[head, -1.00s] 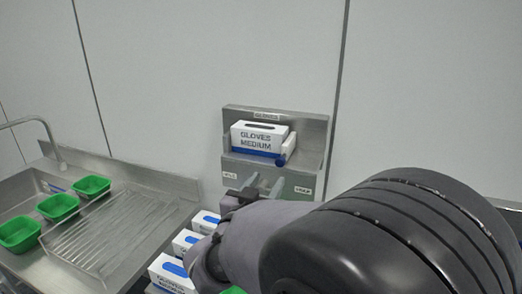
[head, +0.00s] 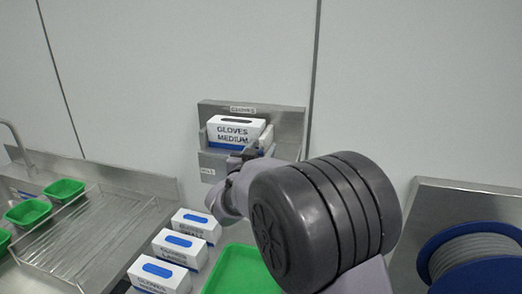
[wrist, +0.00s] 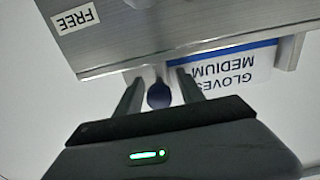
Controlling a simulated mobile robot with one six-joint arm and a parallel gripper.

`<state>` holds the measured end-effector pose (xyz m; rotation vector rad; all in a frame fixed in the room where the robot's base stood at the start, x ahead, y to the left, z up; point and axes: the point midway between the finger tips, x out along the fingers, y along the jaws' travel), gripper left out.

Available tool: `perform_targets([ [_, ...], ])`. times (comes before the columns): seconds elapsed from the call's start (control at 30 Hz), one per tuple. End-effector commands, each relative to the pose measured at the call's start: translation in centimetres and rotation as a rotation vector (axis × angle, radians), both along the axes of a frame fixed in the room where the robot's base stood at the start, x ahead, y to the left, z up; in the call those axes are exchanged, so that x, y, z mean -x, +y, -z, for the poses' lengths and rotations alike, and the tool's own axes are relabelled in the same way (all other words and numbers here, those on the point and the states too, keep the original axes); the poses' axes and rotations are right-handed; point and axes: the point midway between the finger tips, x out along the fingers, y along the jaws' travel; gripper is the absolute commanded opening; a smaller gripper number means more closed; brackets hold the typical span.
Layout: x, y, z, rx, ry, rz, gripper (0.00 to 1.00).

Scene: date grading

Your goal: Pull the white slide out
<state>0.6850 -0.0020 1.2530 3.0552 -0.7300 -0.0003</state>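The white slide (head: 266,138) shows as a pale upright piece at the right end of the glove box in the wall holder, partly behind my gripper (head: 250,153). In the wrist view its round blue knob (wrist: 159,96) sits between the two fingers of my gripper (wrist: 158,76). The fingers stand apart, with a gap on each side of the knob, so the gripper is open. The slide's white body is hardly visible in the wrist view, and most of the fingers are hidden in the head view.
The steel holder (head: 290,120) on the wall carries a "GLOVES MEDIUM" box (head: 232,130). A FREE label (wrist: 75,18) is on its front. Several glove boxes (head: 196,224) and a green tray (head: 240,272) lie below. A blue reel (head: 470,250) is at the right.

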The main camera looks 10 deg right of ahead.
Motion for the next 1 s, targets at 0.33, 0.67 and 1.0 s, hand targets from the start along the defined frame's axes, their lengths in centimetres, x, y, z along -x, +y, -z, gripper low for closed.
perform_targets([
  [0.33, 0.03, 0.01, -0.02, 0.0, 0.0, 0.0, 0.0],
  [0.67, 0.04, 0.02, -0.02, 0.0, 0.0, 0.0, 0.0],
  [1.0, 0.04, 0.02, -0.02, -0.001, 0.0, 0.0, 0.0],
])
